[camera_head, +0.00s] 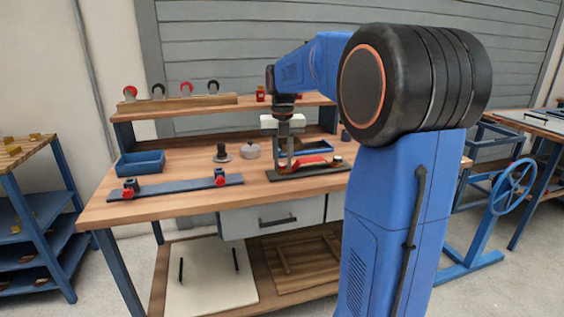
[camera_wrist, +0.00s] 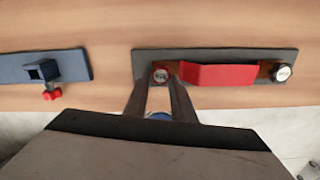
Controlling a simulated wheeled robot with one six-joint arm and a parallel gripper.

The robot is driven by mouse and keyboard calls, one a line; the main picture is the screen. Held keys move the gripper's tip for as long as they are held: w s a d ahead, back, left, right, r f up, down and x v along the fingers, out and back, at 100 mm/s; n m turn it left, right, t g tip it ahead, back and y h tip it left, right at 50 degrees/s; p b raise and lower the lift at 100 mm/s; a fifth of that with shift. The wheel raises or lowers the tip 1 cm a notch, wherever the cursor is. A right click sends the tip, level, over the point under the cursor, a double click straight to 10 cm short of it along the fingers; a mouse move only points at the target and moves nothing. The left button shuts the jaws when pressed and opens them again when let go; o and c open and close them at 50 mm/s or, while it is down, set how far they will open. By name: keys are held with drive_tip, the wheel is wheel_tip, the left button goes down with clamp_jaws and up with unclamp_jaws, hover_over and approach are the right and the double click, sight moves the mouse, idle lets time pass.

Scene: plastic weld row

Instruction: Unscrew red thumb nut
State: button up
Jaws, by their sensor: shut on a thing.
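A dark base plate (camera_head: 278,177) lies on the workbench with a bent red strip (camera_head: 312,161) on it. The left one, a red-edged thumb nut (camera_wrist: 160,76), is between the fingertips of my gripper (camera_wrist: 160,86). My gripper is shut on it, pointing down, and the fingers partly hide its sides. The right fastener (camera_wrist: 283,73) is free of the gripper. In the head view my gripper (camera_head: 284,163) is over the plate's left part.
A blue bar (camera_head: 175,187) with red knobs (camera_head: 220,181) lies to the left. A blue bin (camera_head: 140,163), a dark knobbed piece (camera_head: 222,154) and a grey round piece (camera_head: 250,151) stand behind. A raised shelf (camera_head: 230,108) runs along the back. Bare wood lies between bar and plate.

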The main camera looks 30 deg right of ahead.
drive_tip(key=shift+s, duration=0.1)
drive_tip(key=o, duration=0.9)
drive_tip(key=shift+o, duration=0.2)
drive_tip(key=m, duration=0.4)
drive_tip(key=shift+w+a+m, duration=0.15)
drive_tip(key=shift+w+m, duration=0.1)
drive_tip(key=shift+m, duration=0.15)
drive_tip(key=m, duration=0.4)
drive_tip(key=shift+w+m, duration=0.25)
drive_tip(key=shift+m, duration=0.15)
drive_tip(key=m, duration=0.4)
drive_tip(key=shift+w+a+m, duration=0.1)
drive_tip(key=shift+w+m, duration=0.15)
drive_tip(key=shift+m, duration=0.15)
drive_tip(key=m, duration=0.5)
drive_tip(key=shift+w+a, duration=0.1)
drive_tip(key=shift+w, duration=0.1)
drive_tip(key=shift+c, duration=0.6)
